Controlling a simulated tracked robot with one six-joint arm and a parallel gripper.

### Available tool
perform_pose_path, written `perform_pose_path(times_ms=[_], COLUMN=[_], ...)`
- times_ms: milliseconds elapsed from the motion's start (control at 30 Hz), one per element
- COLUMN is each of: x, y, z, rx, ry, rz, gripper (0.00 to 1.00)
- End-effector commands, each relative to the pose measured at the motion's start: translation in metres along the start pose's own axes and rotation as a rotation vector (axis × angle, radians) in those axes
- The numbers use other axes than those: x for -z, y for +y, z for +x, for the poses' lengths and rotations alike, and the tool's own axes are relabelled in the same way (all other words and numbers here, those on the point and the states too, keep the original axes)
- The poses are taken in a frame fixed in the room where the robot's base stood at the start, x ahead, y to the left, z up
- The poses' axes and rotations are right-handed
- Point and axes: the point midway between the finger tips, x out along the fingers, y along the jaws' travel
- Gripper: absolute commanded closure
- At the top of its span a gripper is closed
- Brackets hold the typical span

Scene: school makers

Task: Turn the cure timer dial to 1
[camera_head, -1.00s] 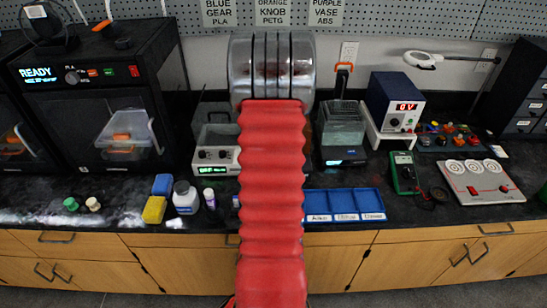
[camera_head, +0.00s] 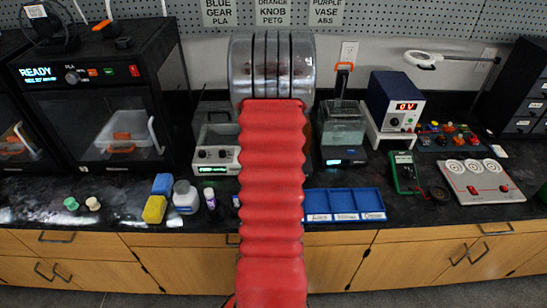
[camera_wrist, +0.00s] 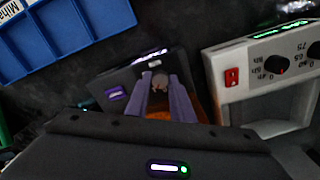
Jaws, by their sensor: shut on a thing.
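My gripper (camera_wrist: 160,82) shows in the wrist view with its two purple-grey fingers shut on a small dark knob with a greyish face, which I take for the cure timer dial (camera_wrist: 158,81). The knob sits on the front of a dark unit (camera_wrist: 116,76) that has a lit purple button beside the fingers and an orange part behind them. The fingers cover the knob's sides, and I cannot read its pointer or its scale. In the head view my red arm hides the gripper, the dial and most of that unit.
A grey-white box with a red switch and black knobs (camera_wrist: 262,68) stands close beside the fingers. A blue compartment tray (camera_head: 345,204) lies near the counter's front. A glass tank (camera_head: 343,122) stands right of my arm, a printer (camera_head: 95,95) at left.

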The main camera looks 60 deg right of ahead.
Motion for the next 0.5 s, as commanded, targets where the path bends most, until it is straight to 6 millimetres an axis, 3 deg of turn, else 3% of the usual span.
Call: perform_pose_path(times_ms=[500], x=[0.0011], y=[0.0049], z=[0.0017], rx=[-0.007], ry=[0.0], rz=[0.211], gripper=[1.0])
